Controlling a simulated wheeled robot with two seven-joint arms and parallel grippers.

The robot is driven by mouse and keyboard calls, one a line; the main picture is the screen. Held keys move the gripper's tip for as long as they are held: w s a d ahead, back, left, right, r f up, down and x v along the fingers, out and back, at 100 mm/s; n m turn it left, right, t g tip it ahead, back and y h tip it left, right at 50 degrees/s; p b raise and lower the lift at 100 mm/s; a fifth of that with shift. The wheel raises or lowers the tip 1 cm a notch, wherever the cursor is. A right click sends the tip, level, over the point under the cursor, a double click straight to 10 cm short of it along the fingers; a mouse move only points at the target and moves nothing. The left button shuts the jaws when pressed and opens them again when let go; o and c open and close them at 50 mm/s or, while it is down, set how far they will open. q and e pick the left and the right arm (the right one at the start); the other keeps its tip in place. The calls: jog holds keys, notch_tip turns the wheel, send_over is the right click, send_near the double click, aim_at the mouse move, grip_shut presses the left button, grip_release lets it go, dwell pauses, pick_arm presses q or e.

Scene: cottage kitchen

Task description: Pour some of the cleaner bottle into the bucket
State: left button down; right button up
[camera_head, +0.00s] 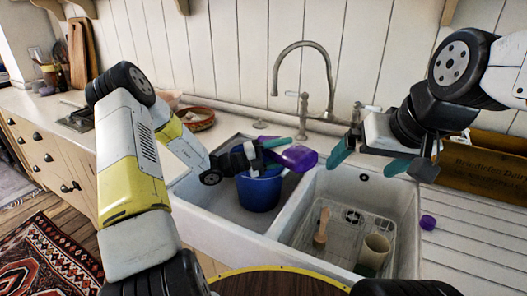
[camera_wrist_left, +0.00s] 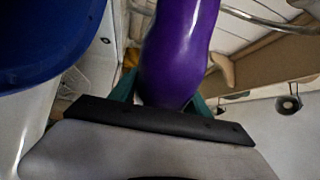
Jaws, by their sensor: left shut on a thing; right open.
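The purple cleaner bottle (camera_head: 297,158) is tilted well over, near level, above the right side of the blue bucket (camera_head: 259,193). My left gripper (camera_head: 274,147) is shut on the bottle, which also shows between its fingers in the left wrist view (camera_wrist_left: 180,52). The bottle's mouth is hidden, and I cannot see any liquid coming out. The bucket stands in the left sink basin and fills the upper left of the left wrist view (camera_wrist_left: 50,40). My right gripper (camera_head: 371,158) is open and empty above the right basin.
A purple cap (camera_head: 428,222) lies on the ribbed drainboard (camera_head: 468,245). The right basin holds a wire rack, a wooden-handled brush (camera_head: 322,226) and a beige cup (camera_head: 374,251). A tall tap (camera_head: 331,92) rises behind the sink. A wooden crate (camera_head: 485,168) stands at right.

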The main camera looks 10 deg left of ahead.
aim_at(273, 138)
pick_arm(q)
jog(key=m, duration=0.2)
jog(key=f+m+g+y, duration=0.1)
jog(key=shift+f+m, duration=0.1)
jog(key=shift+m, duration=0.3)
jog(key=shift+f, duration=0.1)
dwell(0.4)
